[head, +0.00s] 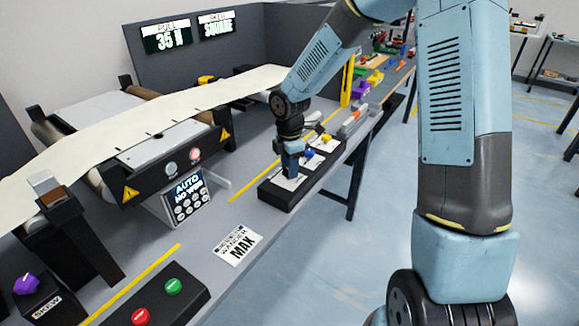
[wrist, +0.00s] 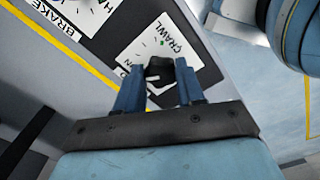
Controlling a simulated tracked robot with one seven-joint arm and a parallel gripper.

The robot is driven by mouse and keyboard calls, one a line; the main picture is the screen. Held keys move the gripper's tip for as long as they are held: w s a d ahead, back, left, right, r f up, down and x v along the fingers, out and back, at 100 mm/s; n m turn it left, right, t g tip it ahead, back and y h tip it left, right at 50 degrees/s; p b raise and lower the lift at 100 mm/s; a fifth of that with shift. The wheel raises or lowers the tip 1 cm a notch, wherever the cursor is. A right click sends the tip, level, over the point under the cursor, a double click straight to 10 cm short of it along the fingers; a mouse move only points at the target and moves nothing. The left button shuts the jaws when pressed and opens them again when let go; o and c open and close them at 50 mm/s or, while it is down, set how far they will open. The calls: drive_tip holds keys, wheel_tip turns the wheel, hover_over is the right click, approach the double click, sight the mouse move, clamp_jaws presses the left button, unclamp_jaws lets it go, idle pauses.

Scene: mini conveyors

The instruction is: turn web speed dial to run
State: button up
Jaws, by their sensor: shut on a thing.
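A black dial knob (wrist: 158,68) sits on a white scale plate (wrist: 138,48) with the word CRAWL, tick marks and a small green mark, in the wrist view. My gripper (wrist: 158,82) has its two blue fingers on either side of this knob and is shut on it. The rest of the plate's lettering is partly hidden by the fingers. In the head view my gripper (head: 291,174) reaches down onto the near end of a long black panel (head: 280,198), and it hides the knob there.
A neighbouring plate marked BRAKE (wrist: 70,20) lies beside the dial. A blue knob (head: 308,153) and a yellow knob (head: 326,138) stand farther along the panel. A button box (head: 160,298), a MAX card (head: 238,243) and a keypad display (head: 188,195) are on the bench.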

drive_tip(key=shift+w, duration=0.15)
drive_tip(key=o, duration=1)
drive_tip(key=shift+o, duration=0.2)
wheel_tip(320, 180, up, 14)
drive_tip(key=shift+f, duration=0.15)
drive_tip(key=s+d+r+m+t+h, duration=0.1)
drive_tip(key=s+d+r+m+t, duration=0.2)
drive_tip(key=s+d+r+m, duration=0.9)
drive_tip(key=s+d+r+m+t, duration=0.1)
drive_tip(key=s+d+m, duration=0.2)
drive_tip(key=s+m, duration=0.2)
drive_tip(key=s+d+m+t+y, duration=0.1)
drive_tip(key=s+d+m, duration=0.2)
drive_tip(key=s, duration=0.6)
drive_tip(key=shift+d+r+m+t, duration=0.3)
drive_tip(key=shift+d+r+m, duration=0.05)
drive_tip(key=shift+m, duration=0.85)
